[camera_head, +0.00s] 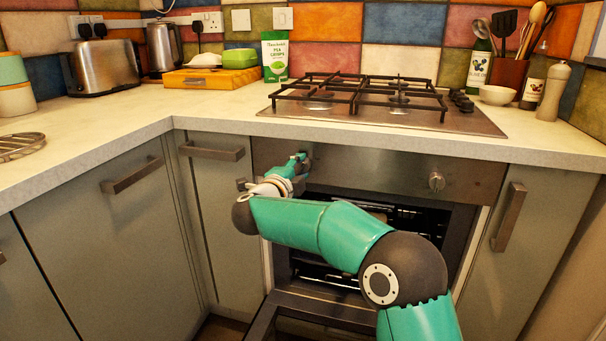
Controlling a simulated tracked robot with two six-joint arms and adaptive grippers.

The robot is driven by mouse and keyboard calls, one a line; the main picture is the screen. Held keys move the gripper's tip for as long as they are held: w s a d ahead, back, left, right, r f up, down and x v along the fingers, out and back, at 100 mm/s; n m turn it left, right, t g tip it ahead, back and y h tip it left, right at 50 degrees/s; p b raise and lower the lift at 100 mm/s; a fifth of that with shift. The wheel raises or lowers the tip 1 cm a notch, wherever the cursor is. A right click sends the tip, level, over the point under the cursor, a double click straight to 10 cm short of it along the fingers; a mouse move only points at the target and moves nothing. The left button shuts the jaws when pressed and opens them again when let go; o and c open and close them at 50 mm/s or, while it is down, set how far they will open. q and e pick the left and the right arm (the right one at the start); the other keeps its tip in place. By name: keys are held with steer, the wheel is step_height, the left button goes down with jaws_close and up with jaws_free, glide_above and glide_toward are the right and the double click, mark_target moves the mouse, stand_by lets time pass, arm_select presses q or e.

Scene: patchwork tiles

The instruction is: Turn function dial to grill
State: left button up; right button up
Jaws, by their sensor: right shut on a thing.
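The oven's control panel (370,169) is a brown metallic strip under the worktop. A round silver dial (436,181) sits on its right part, with nothing touching it. My right gripper (303,159) is at the left part of the panel, shut on the left dial, which it mostly hides. Its jaws are small in view, and the dial's markings and pointer cannot be read. My right arm reaches across the front of the oven from the lower right. My left gripper is not in view.
The oven door (318,307) is open downward, showing the dark cavity and racks, partly behind my arm. A gas hob (390,118) sits above on the worktop (215,112). Cupboard handles (509,216) stick out on both sides. A toaster (103,67) stands at the back left.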

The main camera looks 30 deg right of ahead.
steer(key=m+b, duration=0.1)
steer(key=m, duration=0.1)
steer(key=m+b, duration=0.1)
steer(key=m, duration=0.1)
steer(key=f+m+y+b, duration=0.1)
steer(key=m, duration=0.1)
steer(key=m+b, duration=0.3)
steer(key=shift+s+m+t, duration=0.1)
steer(key=shift+m+t, duration=0.2)
steer(key=shift+m, duration=0.1)
steer(key=shift+r+m+y+b, duration=0.15)
steer(key=shift+m+y+b, duration=0.15)
steer(key=shift+m+b, duration=0.6)
steer(key=o, duration=1.1)
steer(key=shift+o, duration=0.2)
steer(key=shift+r, duration=0.2)
